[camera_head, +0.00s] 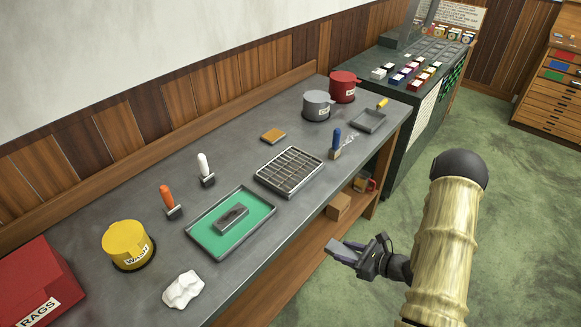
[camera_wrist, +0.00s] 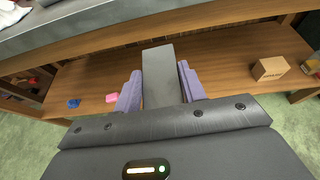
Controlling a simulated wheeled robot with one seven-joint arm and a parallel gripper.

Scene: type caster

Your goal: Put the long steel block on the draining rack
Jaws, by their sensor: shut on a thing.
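My gripper (camera_head: 358,251) is in front of the bench, out over the floor side. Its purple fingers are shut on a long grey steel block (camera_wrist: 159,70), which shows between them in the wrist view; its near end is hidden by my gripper. The draining rack (camera_head: 289,171), a dark tray with a wire grid, lies empty on the bench, up and left of my gripper in the head view. A second, darker grey block (camera_head: 232,217) lies in a green-bottomed tray (camera_head: 197,242) left of the rack.
A blue-handled tool (camera_head: 336,143) stands right of the rack, and an orange sponge (camera_head: 273,136) lies behind it. A yellow pot (camera_head: 128,244) and white cloth (camera_head: 183,289) are at the left. A cardboard box (camera_wrist: 270,68) sits on the lower shelf.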

